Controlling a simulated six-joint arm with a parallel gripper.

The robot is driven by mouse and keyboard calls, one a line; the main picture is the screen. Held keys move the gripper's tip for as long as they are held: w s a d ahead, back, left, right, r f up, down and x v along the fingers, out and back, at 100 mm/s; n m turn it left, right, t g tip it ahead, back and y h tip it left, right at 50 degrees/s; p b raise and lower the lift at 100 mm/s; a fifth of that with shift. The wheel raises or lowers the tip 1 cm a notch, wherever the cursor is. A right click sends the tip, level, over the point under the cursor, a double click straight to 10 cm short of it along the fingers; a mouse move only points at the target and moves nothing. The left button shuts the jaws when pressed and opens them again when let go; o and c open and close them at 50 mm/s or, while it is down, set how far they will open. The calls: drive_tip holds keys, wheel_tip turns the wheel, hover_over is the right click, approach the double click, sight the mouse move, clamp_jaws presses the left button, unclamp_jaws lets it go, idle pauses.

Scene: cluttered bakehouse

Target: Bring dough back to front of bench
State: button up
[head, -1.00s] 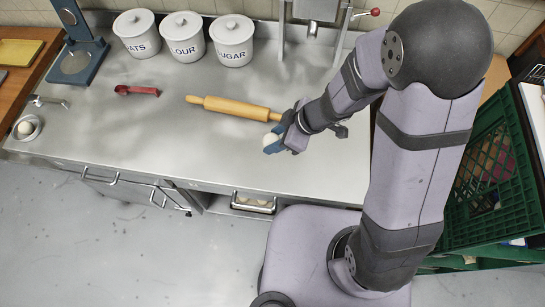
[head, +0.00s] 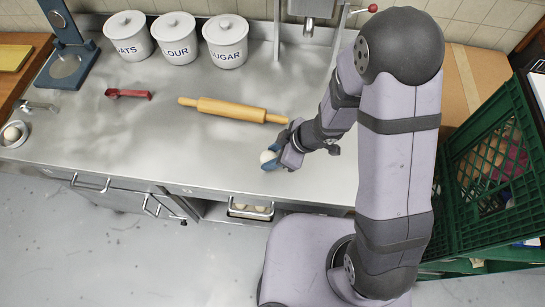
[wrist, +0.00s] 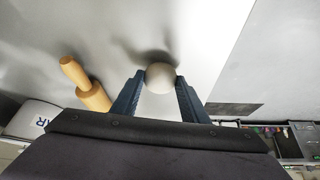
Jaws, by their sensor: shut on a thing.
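A pale round dough ball (head: 267,157) is held between the blue fingers of my gripper (head: 271,162). The wrist view shows the dough (wrist: 161,77) between the two fingertips (wrist: 160,84), with a dark shadow on the steel behind it. The gripper is over the front half of the steel bench (head: 120,135), right of centre. I cannot tell whether the dough touches the bench top.
A wooden rolling pin (head: 232,111) lies just behind the gripper. A red scoop (head: 127,94), a small bowl (head: 20,142) and a blue stand (head: 70,55) are to the left. Lidded canisters (head: 225,45) stand at the back. A green crate (head: 487,165) is at right.

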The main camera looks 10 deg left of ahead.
drive_tip(key=shift+f, duration=0.3)
drive_tip(key=shift+f, duration=0.2)
drive_tip(key=o, duration=0.8)
drive_tip(key=shift+r, duration=0.1)
drive_tip(key=shift+d+r, duration=0.2)
drive_tip(key=shift+r, duration=0.25)
drive_tip(key=p+v, duration=0.5)
drive_tip(key=v, duration=0.6)
drive_tip(key=shift+r, duration=0.1)
